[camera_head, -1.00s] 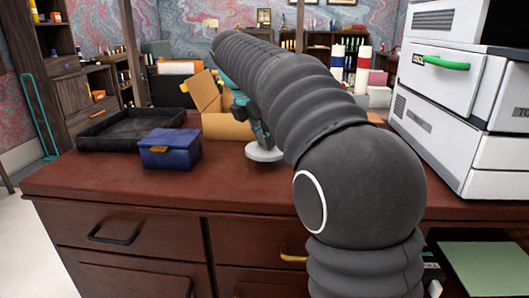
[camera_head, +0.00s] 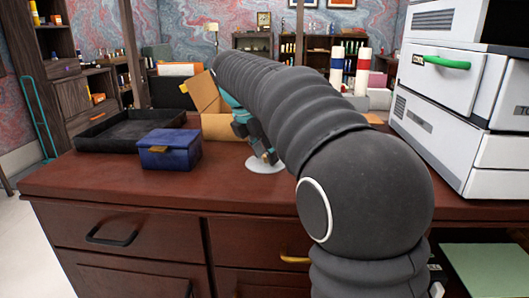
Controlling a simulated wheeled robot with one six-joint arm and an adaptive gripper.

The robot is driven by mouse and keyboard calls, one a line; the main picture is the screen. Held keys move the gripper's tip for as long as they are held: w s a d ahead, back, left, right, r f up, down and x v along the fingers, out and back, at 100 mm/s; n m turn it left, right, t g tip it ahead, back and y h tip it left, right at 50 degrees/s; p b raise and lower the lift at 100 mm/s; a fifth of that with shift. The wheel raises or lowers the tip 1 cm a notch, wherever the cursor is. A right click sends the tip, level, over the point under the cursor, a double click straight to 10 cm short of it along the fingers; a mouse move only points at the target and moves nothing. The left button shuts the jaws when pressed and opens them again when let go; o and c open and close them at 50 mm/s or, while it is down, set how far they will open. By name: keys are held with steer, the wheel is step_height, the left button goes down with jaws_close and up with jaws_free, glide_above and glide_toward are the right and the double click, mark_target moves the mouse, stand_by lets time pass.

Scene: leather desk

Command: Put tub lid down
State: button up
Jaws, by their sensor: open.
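The tub lid (camera_head: 262,167) is a flat, pale white disc. It appears to lie flat on the dark red-brown desk (camera_head: 120,183), near the middle. My gripper (camera_head: 269,157) points down just above the lid's right part and is open. My grey arm covers the area to the right of the lid. I cannot tell whether the fingertips still touch the lid.
A blue box with a yellow clasp (camera_head: 169,150) stands left of the lid. A black tray (camera_head: 100,146) is further left. An open cardboard box (camera_head: 217,127) stands behind. A large white machine (camera_head: 440,110) is at the right. The desk's front left is clear.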

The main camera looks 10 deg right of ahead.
steer(key=shift+r, duration=0.1)
steer(key=p+v, duration=0.3)
steer(key=v, duration=0.9)
steer(key=shift+s, duration=0.1)
steer(key=s+d+f+m+t+y, duration=0.1)
steer(key=s+d+f+m+y, duration=0.1)
steer(key=s+f+m, duration=0.9)
steer(key=s+d+f+m+t+y, duration=0.2)
steer(key=s+f+m, duration=0.9)
steer(key=s, duration=0.6)
steer(key=shift+d+m+t, duration=0.25)
steer(key=shift+m+t, duration=0.05)
steer(key=shift+m, duration=0.4)
steer(key=shift+d, duration=0.1)
